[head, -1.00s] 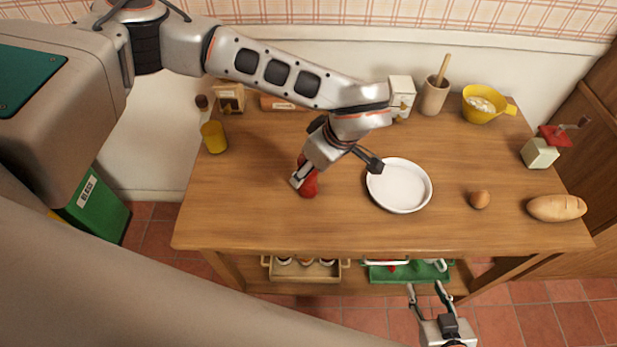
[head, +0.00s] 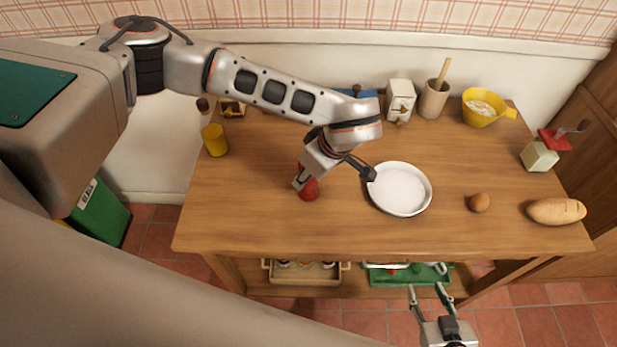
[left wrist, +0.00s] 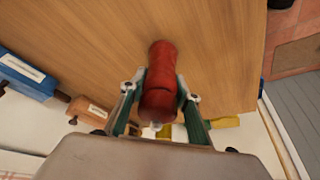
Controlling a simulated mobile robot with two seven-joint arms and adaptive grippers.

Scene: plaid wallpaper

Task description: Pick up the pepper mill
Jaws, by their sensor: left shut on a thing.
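The pepper mill (head: 309,190) is a red turned piece on the left-centre of the wooden table, partly hidden by my left gripper (head: 303,178) in the head view. In the left wrist view the red mill (left wrist: 161,70) lies between the two fingers of my left gripper (left wrist: 161,84), which are shut on it, with a small silvery knob at its near end. I cannot tell whether the mill is clear of the tabletop. My right gripper (head: 430,291) is open and empty in front of the table's front edge.
A white plate (head: 399,190) is right of the mill. A yellow cup (head: 215,140) stands at left. Boxes and a yellow bowl (head: 484,107) line the back. The front left is clear.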

